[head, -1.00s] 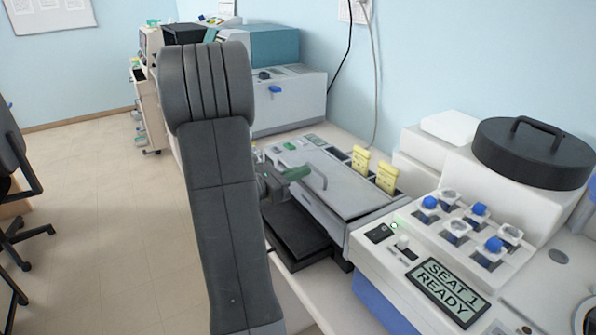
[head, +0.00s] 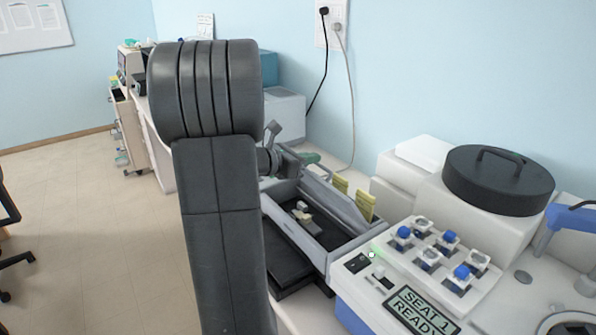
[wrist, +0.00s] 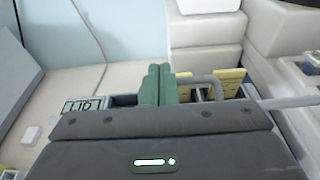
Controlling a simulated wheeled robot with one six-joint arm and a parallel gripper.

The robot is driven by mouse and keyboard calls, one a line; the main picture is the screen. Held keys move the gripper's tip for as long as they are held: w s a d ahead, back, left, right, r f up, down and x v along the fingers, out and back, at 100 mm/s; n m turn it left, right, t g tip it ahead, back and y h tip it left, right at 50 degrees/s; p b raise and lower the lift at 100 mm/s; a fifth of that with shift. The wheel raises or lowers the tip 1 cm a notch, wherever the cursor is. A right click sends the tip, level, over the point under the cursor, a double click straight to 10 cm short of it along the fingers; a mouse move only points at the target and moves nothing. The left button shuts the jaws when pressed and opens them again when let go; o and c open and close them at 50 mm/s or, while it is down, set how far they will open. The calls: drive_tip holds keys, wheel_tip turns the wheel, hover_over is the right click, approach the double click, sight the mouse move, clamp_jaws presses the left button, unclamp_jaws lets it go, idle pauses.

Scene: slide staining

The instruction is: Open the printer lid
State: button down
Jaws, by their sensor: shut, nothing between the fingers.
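The printer (head: 335,245) is a grey box on the bench, right of my arm in the head view. Its lid (head: 335,196) stands raised and tilted up along the wall side, and the box interior shows with a small pale part in it. My gripper (head: 308,157) is at the lid's far upper end, mostly hidden behind my arm. In the wrist view my green fingers (wrist: 158,84) are shut together with nothing between them. The curved grey lid handle (wrist: 209,82) shows just right of them; I cannot tell whether they touch. A small display (wrist: 82,106) reads "LID 1".
Yellow cards (head: 364,206) stand behind the lid. A black tray (head: 287,247) lies in front of the printer. The stainer (head: 425,265) with blue-capped jars and a "SEAT 1 READY" screen is at right, by a black round lid (head: 497,180). Cables hang on the wall.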

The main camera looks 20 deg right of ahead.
drive_tip(key=d, duration=0.1)
drive_tip(key=w+d, duration=0.1)
drive_tip(key=d+r, duration=0.1)
drive_tip(key=shift+w+d+r+b, duration=0.1)
drive_tip(key=shift+w+d+b, duration=0.05)
drive_tip(key=shift+d+b, duration=0.25)
drive_tip(key=shift+a, duration=0.1)
idle(1.0)
